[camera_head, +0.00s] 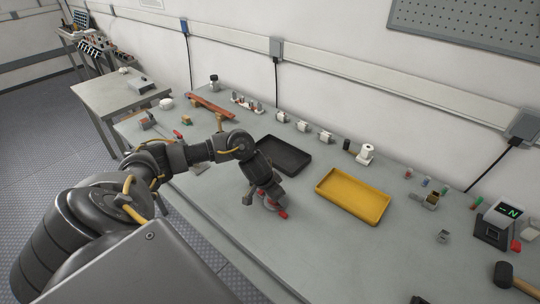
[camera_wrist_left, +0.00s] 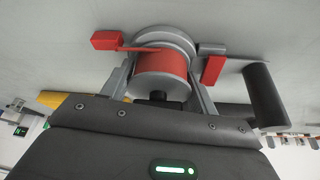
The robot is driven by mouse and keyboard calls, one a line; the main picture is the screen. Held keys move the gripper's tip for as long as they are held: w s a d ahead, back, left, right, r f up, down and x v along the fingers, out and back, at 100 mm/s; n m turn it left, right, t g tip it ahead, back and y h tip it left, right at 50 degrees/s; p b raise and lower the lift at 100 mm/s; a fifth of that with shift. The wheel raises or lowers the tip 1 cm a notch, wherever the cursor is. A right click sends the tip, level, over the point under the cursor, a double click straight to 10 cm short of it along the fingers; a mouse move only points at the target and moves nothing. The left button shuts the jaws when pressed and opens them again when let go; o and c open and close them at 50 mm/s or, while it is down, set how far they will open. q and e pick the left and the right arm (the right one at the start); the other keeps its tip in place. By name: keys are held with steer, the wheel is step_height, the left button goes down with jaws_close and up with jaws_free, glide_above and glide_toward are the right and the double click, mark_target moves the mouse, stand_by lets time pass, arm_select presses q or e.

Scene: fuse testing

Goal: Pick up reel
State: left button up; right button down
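The reel (camera_wrist_left: 162,75) has a red middle between silver-grey round ends in the left wrist view. My left gripper (camera_wrist_left: 160,82) is over it, with one finger on each side of the red part. I cannot tell whether the fingers touch it. In the head view my left gripper (camera_head: 268,197) points down at the bench, and the reel is mostly hidden behind it. A red block (camera_wrist_left: 106,40) lies at one side of the reel. A black cylinder (camera_wrist_left: 266,97) and a red piece (camera_wrist_left: 214,70) are at the other side. My right gripper is not seen.
A black tray (camera_head: 304,168) is just behind the left gripper, and a yellow tray (camera_head: 328,196) stands to its right on the bench (camera_head: 350,265). Small parts line the back. A mallet (camera_head: 510,275) and a meter (camera_head: 495,225) are at the right. The front middle is clear.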

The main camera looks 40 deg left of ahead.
arm_select(q)
steer(key=c, duration=0.3)
steer(key=shift+r, duration=0.1)
steer(key=shift+r, duration=0.3)
step_height(320, 180, up, 2)
steer(key=shift+w+r, duration=0.1)
steer(key=s+a+r+b, duration=0.2)
steer(key=s+a+r, duration=0.5)
steer(key=s+r, duration=0.3)
steer(key=shift+s+a, duration=0.2)
steer(key=shift+s, duration=0.85)
